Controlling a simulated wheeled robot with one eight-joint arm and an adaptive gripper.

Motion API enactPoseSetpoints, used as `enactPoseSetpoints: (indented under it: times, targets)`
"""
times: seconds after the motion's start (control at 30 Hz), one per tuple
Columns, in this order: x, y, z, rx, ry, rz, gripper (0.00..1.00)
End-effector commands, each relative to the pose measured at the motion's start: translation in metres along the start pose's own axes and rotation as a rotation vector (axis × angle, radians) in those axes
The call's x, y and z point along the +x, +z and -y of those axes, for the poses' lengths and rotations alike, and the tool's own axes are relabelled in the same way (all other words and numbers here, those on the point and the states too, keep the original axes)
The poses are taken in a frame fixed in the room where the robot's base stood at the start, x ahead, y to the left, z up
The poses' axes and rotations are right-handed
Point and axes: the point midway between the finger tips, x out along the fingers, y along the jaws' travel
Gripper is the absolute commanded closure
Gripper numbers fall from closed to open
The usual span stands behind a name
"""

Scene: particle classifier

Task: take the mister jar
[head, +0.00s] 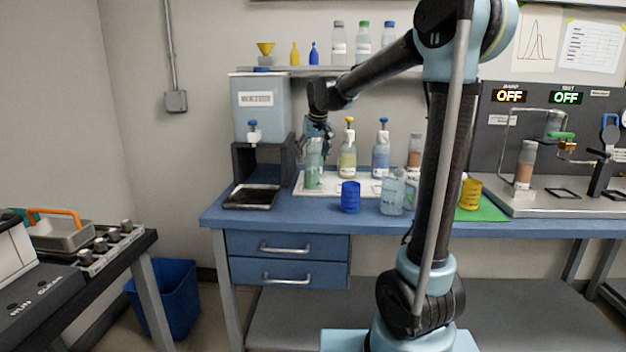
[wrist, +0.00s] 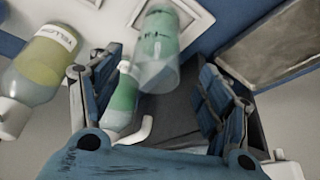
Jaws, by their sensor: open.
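A clear jar with green contents (head: 314,172) stands on the white tray (head: 345,188) at the left of the blue bench. It seems to be the mister jar, with a dark mark I cannot read; it also shows in the wrist view (wrist: 158,55). My gripper (head: 318,133) is open and empty, pointing down above this spot. In the wrist view, my spread fingers (wrist: 150,85) frame a green bottle with a white spout (wrist: 122,100). The jar stands beside that bottle, towards the top of the picture. I cannot tell whether a finger touches either.
A yellow bottle (head: 348,160) and a blue bottle (head: 381,160) stand right of the jar. A water tank (head: 262,108) with a drip tray (head: 252,197) is at left. A shelf (head: 300,70) hangs behind.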

Motion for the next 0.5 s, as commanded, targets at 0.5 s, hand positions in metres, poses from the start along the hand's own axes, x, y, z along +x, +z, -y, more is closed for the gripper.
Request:
enactPoseSetpoints:
  times: [0.5]
  targets:
    - [0.051,0.001,-0.006,0.0,0.0,0.0,0.29]
